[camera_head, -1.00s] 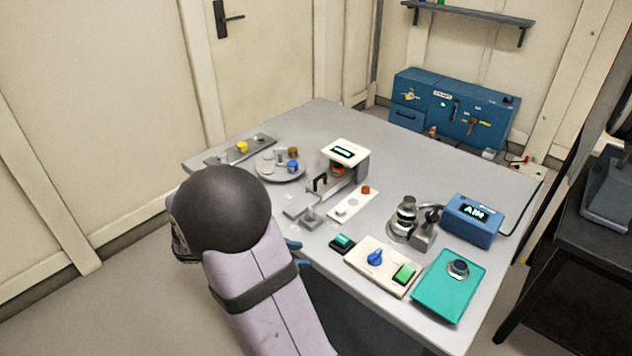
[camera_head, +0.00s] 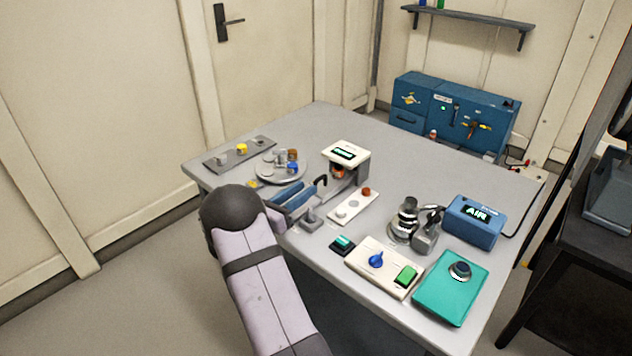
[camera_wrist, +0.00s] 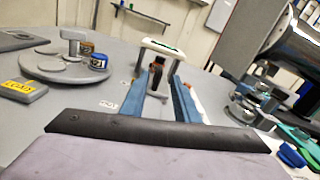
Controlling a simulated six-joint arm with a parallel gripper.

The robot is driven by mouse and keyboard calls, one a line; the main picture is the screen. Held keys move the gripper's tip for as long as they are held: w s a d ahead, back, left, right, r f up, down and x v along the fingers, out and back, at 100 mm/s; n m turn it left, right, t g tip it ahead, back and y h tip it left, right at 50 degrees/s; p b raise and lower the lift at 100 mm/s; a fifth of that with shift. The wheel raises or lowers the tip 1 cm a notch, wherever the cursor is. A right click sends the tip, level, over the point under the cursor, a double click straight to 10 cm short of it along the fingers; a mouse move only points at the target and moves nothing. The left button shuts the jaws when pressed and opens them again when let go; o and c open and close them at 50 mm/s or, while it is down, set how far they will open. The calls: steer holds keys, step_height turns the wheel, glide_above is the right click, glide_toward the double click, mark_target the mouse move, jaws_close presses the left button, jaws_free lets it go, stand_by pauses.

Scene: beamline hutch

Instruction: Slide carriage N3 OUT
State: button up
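The carriage with a black hooked handle (camera_head: 321,181) sits on a short grey rail that runs under a white-topped station with a lit display (camera_head: 346,151). An orange-brown piece (camera_head: 338,172) shows beneath that top. My gripper (camera_head: 311,192) is low over the table at the rail's near end, its two blue fingers apart and pointing toward the handle. In the wrist view, the fingers (camera_wrist: 159,84) stand either side of the dark handle (camera_wrist: 157,72), with a gap between them. I cannot tell whether they touch it. I cannot read an N3 label.
A round grey plate (camera_head: 265,176) with several small capped pieces lies left of the fingers. A microscope-like device (camera_head: 408,222), a blue box reading AIR (camera_head: 474,220) and a teal pad (camera_head: 440,300) stand further right.

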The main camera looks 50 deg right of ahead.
mark_target(316, 180)
steer(key=shift+d+p, duration=0.5)
steer(key=shift+d, duration=2.55)
jaws_close()
